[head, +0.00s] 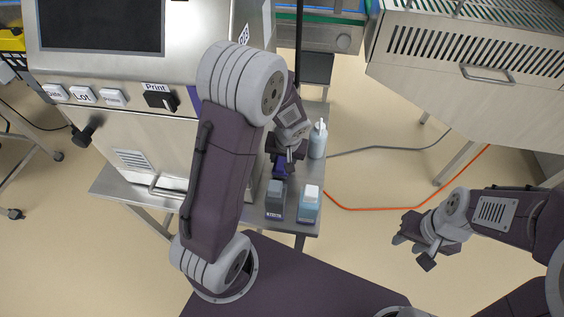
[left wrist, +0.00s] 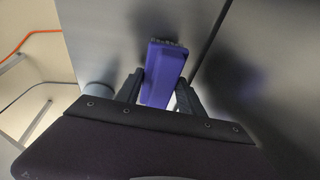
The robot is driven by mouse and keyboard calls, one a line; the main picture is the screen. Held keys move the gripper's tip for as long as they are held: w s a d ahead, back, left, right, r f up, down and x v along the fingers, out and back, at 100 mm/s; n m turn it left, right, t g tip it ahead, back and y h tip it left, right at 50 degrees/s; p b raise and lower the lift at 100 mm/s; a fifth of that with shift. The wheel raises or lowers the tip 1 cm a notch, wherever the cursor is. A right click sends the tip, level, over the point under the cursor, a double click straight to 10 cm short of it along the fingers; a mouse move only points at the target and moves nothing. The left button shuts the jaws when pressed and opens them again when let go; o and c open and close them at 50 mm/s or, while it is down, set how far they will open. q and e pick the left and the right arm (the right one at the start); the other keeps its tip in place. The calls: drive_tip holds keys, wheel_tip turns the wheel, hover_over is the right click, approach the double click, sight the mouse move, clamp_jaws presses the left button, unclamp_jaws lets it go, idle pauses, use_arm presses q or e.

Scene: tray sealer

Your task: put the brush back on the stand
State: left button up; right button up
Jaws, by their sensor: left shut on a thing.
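My left gripper (head: 281,159) is shut on the purple brush (head: 280,170) over the steel side table. In the left wrist view the brush (left wrist: 161,75) is upright between the two fingers (left wrist: 160,92), its dark bristles at the top end. I cannot tell which thing is the brush's stand. My right gripper (head: 412,252) is empty, fingers apart, over the floor at the right.
A pump bottle (head: 318,140) stands on the table close right of my left gripper. The steel machine (head: 135,130) with labelled buttons and a dark screen is at the left. A slatted steel cabinet (head: 470,85) is at the upper right. An orange cable (head: 390,208) lies on the floor.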

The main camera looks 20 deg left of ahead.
use_arm(q)
drive_tip(key=shift+w+a+f, duration=0.1)
drive_tip(key=shift+a+f, duration=0.1)
drive_tip(key=shift+f, duration=0.2)
drive_tip(key=shift+f, duration=0.1)
drive_tip(key=o, duration=1.3)
drive_tip(key=p+v, duration=0.4)
drive_tip(key=v, duration=0.8)
